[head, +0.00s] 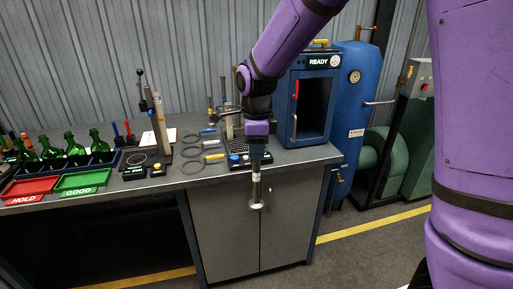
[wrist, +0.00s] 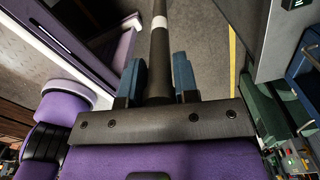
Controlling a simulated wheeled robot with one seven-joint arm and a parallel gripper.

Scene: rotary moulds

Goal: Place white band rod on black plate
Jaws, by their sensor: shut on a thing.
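My gripper (head: 257,160) hangs in front of the bench's front edge, with its fingers pointing down. It also shows in the wrist view (wrist: 158,72), where its two blue fingers are shut on a dark rod with a white band (wrist: 159,42). The band sits beyond the fingertips. In the head view the rod (head: 256,188) points down in front of the cabinet doors, apart from the bench top; its lower end is hard to make out. A dark plate with a ring mark (head: 136,160) lies on the bench to the left. I cannot tell whether it is the black plate.
A red HOLD tray (head: 28,188), a green GOOD tray (head: 83,181) and several green bottles (head: 75,146) are at the left. A control box with buttons (head: 236,160) sits near the front edge, close to my gripper.

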